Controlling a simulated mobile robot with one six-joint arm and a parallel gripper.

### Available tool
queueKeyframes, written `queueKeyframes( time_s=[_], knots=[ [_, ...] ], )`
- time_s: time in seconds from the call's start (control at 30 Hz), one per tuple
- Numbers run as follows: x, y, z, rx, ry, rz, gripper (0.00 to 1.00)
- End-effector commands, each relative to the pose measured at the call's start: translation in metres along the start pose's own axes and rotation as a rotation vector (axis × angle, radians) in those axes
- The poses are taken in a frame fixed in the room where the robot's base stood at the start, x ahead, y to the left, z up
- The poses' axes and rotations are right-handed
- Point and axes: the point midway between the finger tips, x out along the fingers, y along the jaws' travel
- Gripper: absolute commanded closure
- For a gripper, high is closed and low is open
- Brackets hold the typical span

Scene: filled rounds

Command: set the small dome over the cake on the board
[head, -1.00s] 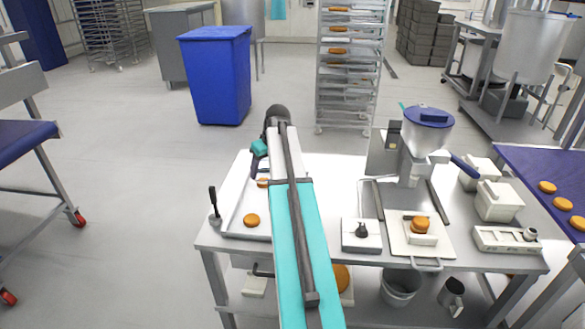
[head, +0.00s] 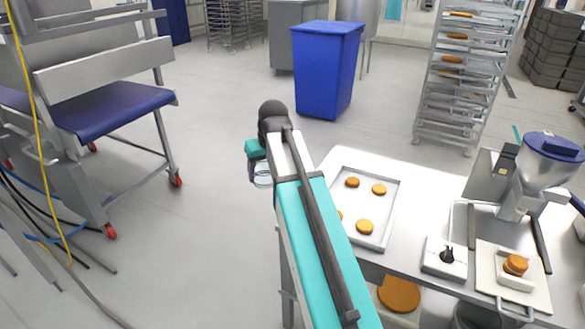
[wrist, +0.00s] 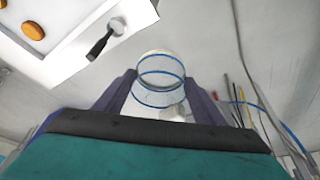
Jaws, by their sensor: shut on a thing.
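My gripper (wrist: 159,77) is shut on a clear dome with blue rings (wrist: 161,96), which sits between the two fingers in the wrist view. In the head view my gripper (head: 260,165) is out past the table's left side, and the dome (head: 262,180) shows small below it, over the floor. A pale board (head: 540,292) with a handle lies at the table's right front. A small orange-brown cake (head: 515,265) sits on a white block on that board, well to the right of my gripper.
A tray (head: 387,215) with several rounds lies on the table (head: 418,175). A small white box (head: 444,262) with a black knob and a blue-lidded hopper (head: 550,150) stand farther right. A large brown round (head: 399,294) is on the lower shelf.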

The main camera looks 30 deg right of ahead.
Motion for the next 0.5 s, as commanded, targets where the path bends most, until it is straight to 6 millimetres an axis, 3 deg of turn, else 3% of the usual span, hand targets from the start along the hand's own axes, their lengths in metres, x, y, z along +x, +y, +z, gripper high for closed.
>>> queueKeyframes(
  time_s=[0.1,0.3,0.5],
  knots=[
    [-0.007,-0.040,0.004,-0.016,0.006,-0.007,0.58],
    [-0.019,-0.096,0.010,-0.031,0.015,-0.015,0.58],
    [-0.026,-0.130,0.017,-0.038,0.021,-0.020,0.58]
  ],
)
